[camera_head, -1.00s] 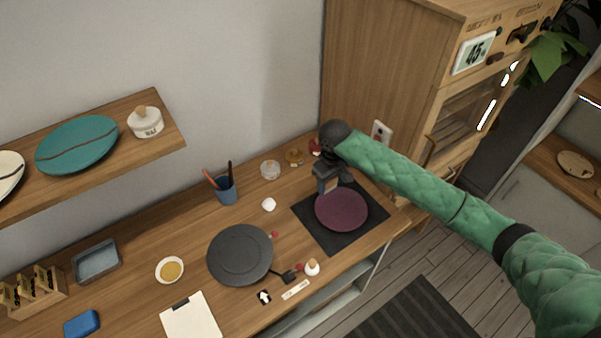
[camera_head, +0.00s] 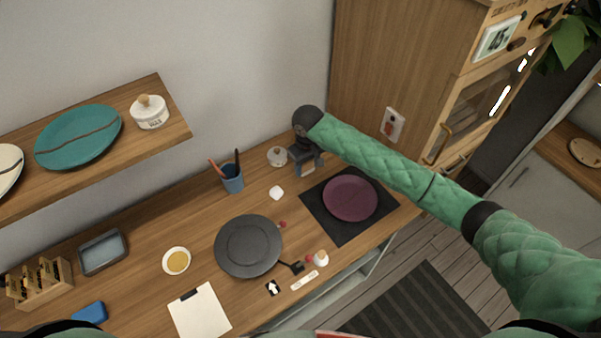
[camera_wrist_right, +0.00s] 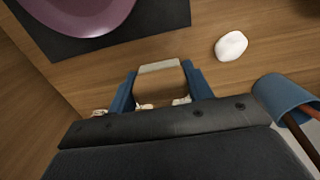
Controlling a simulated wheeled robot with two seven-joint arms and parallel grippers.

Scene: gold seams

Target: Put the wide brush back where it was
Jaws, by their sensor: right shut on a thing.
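My right gripper (camera_head: 307,168) is above the rear of the counter, left of and behind the purple plate. In the right wrist view its two blue fingers (camera_wrist_right: 160,84) are shut on a wide, flat thing with a pale front edge, which I take to be the wide brush (camera_wrist_right: 159,67). Its far part is hidden by the gripper. A blue cup (camera_head: 232,180) with a reddish and a black stick stands left of the gripper, and it also shows in the right wrist view (camera_wrist_right: 283,92). My left gripper is not in view.
The purple plate (camera_head: 350,199) lies on a black mat (camera_head: 343,232). A white lump (camera_head: 277,193) and a small lidded jar (camera_head: 277,157) are near the gripper. A dark plate (camera_head: 248,246) lies mid-counter. A cabinet (camera_head: 385,65) rises at the right, and a shelf (camera_head: 165,147) hangs at the left.

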